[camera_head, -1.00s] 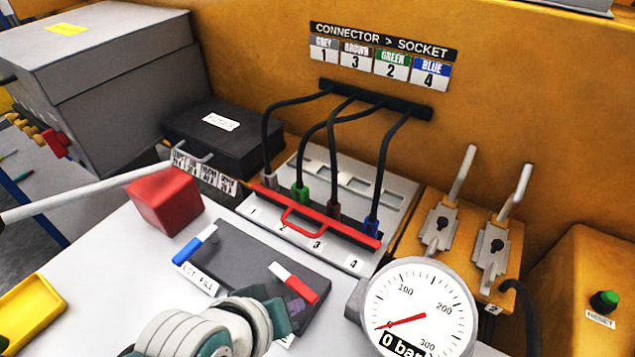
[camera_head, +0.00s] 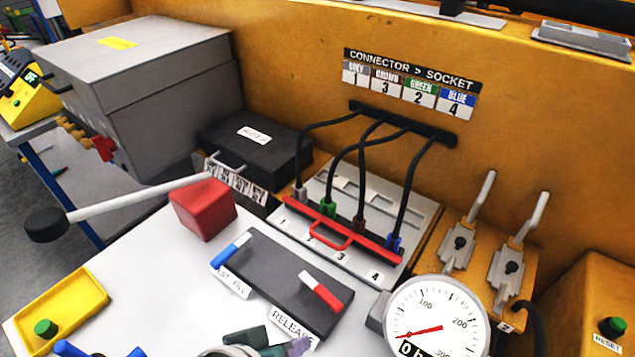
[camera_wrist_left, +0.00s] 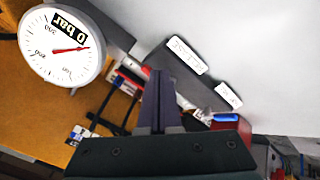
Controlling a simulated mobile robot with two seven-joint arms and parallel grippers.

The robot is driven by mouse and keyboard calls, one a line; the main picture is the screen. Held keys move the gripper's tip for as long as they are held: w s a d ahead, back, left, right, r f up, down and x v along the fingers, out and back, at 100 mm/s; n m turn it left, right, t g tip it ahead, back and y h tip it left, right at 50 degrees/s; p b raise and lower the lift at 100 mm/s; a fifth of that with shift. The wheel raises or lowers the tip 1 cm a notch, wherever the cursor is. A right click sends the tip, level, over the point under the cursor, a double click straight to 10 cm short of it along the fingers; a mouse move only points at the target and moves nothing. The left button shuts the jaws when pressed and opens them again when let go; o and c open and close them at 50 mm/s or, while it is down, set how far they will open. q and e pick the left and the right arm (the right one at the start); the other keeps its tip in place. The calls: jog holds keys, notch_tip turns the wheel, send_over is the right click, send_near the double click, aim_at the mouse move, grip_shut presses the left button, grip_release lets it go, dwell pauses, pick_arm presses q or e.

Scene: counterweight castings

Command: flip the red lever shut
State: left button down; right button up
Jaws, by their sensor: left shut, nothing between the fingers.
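The red lever (camera_head: 322,292), with a white end, lies across the black valve block (camera_head: 268,262) beside a RELEASE label. A blue lever (camera_head: 236,247) lies at the block's other end by a FILL label. My left gripper (camera_head: 298,346) is at the bottom edge of the head view, in front of the red lever and apart from it in the picture. In the left wrist view its fingers (camera_wrist_left: 158,100) are shut together, empty, and point toward the block. My right gripper is not in view.
A gauge (camera_head: 437,318) stands right of the block. Behind are a socket panel (camera_head: 415,215) with a red bar (camera_head: 340,232) and cables. A red cube (camera_head: 203,208) and long-handled lever (camera_head: 130,202) are left. A yellow button box (camera_head: 60,308) stands front left; white tabletop between is clear.

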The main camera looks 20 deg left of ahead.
pick_arm(q)
jog(key=shift+s+d+r+p, duration=0.1)
jog(key=shift+s+r+p, duration=0.1)
jog(key=shift+s+r, duration=0.45)
jog(key=shift+s+d+r+p, duration=0.15)
jog(key=shift+s+r, duration=0.25)
jog(key=shift+r, duration=0.35)
jog(key=shift+a, duration=0.15)
